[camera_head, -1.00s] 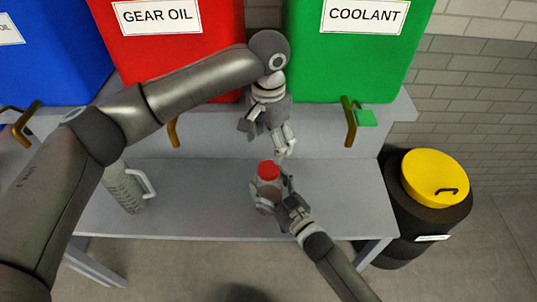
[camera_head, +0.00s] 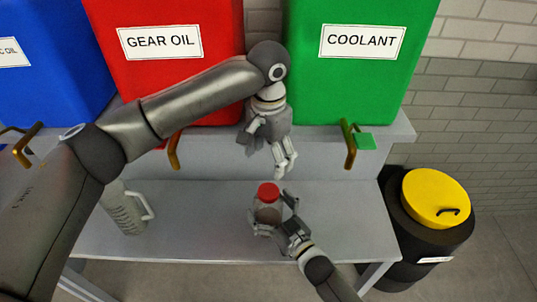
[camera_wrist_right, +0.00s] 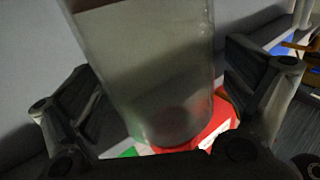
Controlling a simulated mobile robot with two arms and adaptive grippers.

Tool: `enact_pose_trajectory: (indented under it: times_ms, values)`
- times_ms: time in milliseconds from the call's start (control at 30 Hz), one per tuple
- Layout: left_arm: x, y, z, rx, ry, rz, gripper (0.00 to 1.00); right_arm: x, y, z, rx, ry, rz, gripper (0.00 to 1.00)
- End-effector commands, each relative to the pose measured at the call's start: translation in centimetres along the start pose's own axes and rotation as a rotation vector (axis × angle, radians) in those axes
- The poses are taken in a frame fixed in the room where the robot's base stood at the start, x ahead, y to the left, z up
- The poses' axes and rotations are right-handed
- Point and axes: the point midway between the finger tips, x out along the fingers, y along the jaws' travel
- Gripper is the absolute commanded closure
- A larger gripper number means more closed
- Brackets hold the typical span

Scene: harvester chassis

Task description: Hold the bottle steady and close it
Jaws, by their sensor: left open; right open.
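A clear bottle (camera_head: 267,213) with a red cap (camera_head: 268,190) on its top stands near the front of the grey bench. Whether the cap is fully seated cannot be told. My right gripper (camera_head: 275,216) is open with its fingers on either side of the bottle. In the right wrist view the bottle (camera_wrist_right: 155,75) fills the space between the spread fingers, with a gap visible on the right side. My left gripper (camera_head: 272,152) is open and empty, above and behind the cap, with fingertips pointing down and clear of it.
A grey jug (camera_head: 124,208) with a handle stands on the left of the bench (camera_head: 190,225). Blue, red (camera_head: 165,70) and green (camera_head: 350,60) tanks with brass taps stand behind. A black drum (camera_head: 430,235) with a yellow lid is at the right. Bench space between jug and bottle is clear.

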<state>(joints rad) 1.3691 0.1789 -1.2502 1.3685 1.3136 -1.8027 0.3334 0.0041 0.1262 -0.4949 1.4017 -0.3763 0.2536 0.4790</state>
Motion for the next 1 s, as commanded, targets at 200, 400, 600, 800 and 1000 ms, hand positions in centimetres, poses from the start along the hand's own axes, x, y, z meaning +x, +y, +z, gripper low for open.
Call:
enact_pose_trajectory:
  times_ms: [200, 400, 600, 800, 1000]
  values:
    - [0.0, 0.0, 0.0, 0.0, 0.0, 0.0, 0.27, -0.9, 0.0, 0.2, 0.001, -0.003, 0.0, 0.03]
    - [0.0, 0.0, 0.0, 0.0, 0.0, 0.0, 0.27, -4.6, 0.0, 0.2, -0.001, -0.004, 0.0, 0.03]
    - [0.0, 0.0, 0.0, 0.0, 0.0, 0.0, 0.27, -8.8, 0.0, 0.2, 0.001, -0.004, 0.0, 0.03]
    - [0.0, 0.0, 0.0, 0.0, 0.0, 0.0, 0.27, -11.4, 0.0, 0.1, 0.001, -0.001, 0.0, 0.03]
    - [0.0, 0.0, 0.0, 0.0, 0.0, 0.0, 0.27, -12.0, 0.0, 0.0, 0.0, 0.001, 0.0, 0.03]
